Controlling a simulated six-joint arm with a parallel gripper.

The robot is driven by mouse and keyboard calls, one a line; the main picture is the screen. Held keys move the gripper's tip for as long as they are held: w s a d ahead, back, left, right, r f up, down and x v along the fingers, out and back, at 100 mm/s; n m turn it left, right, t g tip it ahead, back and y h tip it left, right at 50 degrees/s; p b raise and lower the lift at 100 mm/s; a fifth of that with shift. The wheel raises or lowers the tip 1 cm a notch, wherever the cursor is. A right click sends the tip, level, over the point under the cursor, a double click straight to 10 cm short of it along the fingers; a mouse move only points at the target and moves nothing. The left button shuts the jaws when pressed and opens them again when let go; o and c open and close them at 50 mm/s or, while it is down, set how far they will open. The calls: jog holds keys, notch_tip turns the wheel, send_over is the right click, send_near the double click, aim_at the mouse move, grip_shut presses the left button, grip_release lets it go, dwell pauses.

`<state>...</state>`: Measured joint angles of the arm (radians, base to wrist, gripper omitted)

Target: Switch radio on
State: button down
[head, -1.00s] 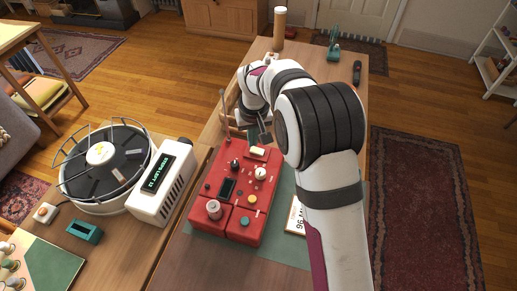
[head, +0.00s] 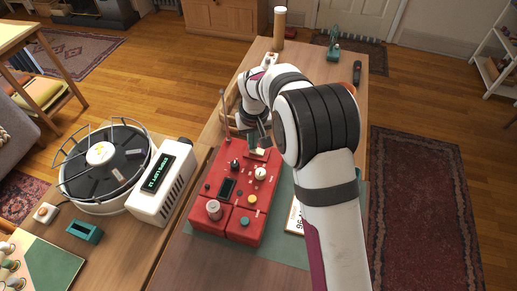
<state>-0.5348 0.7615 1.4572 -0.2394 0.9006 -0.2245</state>
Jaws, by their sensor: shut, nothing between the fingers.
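The red radio (head: 238,190) lies on a green mat on the wooden table, with knobs, a small dark display (head: 227,187) and an antenna at its far left corner. A cream rocker switch (head: 258,152) sits near its far edge. My gripper (head: 262,145) is shut and empty, at the far end of the radio, right by the cream switch. I cannot tell whether the fingertips touch the switch. My arm covers the area right of the radio's far end.
A card with printed figures (head: 295,216) lies right of the radio, partly behind my arm. A white device with a green-lit display (head: 162,172) and a round black-topped machine (head: 104,165) stand left. A wooden cylinder (head: 279,28) and a green object (head: 334,45) stand at the far end.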

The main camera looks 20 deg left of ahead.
jog(key=shift+f, duration=0.25)
notch_tip(320, 180, up, 7)
jog(key=shift+f, duration=0.15)
jog(key=shift+r, duration=0.2)
dwell(0.3)
jog(key=s+d+r+m, duration=0.3)
jog(key=s+d+r, duration=0.15)
jog(key=d, duration=0.25)
jog(key=s+d+r+m, duration=0.2)
jog(key=s+d+r, duration=0.2)
jog(key=s+d, duration=0.25)
jog(key=s+d+f+m+g, duration=0.1)
jog(key=s+d+m, duration=0.2)
jog(key=s, duration=0.6)
jog(key=s+d+f+m+y, duration=0.1)
jog(key=s+d+m, duration=0.2)
jog(key=s, duration=0.7)
jog(key=d, duration=0.2)
jog(key=shift+s+d+m+g, duration=0.3)
jog(key=shift+d+g, duration=0.05)
jog(key=shift+g, duration=0.05)
